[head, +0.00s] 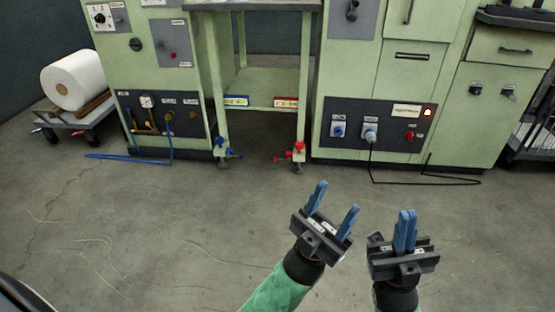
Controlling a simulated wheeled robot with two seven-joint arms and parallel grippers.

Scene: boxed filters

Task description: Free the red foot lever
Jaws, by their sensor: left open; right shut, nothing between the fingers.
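The red foot lever (298,146) is at the foot of the bench's right front leg, near the floor. A blue foot lever (229,153) is at the foot of the left front leg. A red label plate (286,102) is on the rail above the red lever and a blue one (236,100) above the blue lever. My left gripper (334,198) is open and empty, in front of and to the right of the red lever, apart from it. My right gripper (404,213) is shut and empty, further right. Whether the red lever is locked is too small to tell.
Green cabinets stand on both sides of the bench (262,88). A black cable (420,182) lies on the floor at the right, a blue hose (130,157) at the left. A cart with a white roll (75,80) is far left. The floor before the bench is clear.

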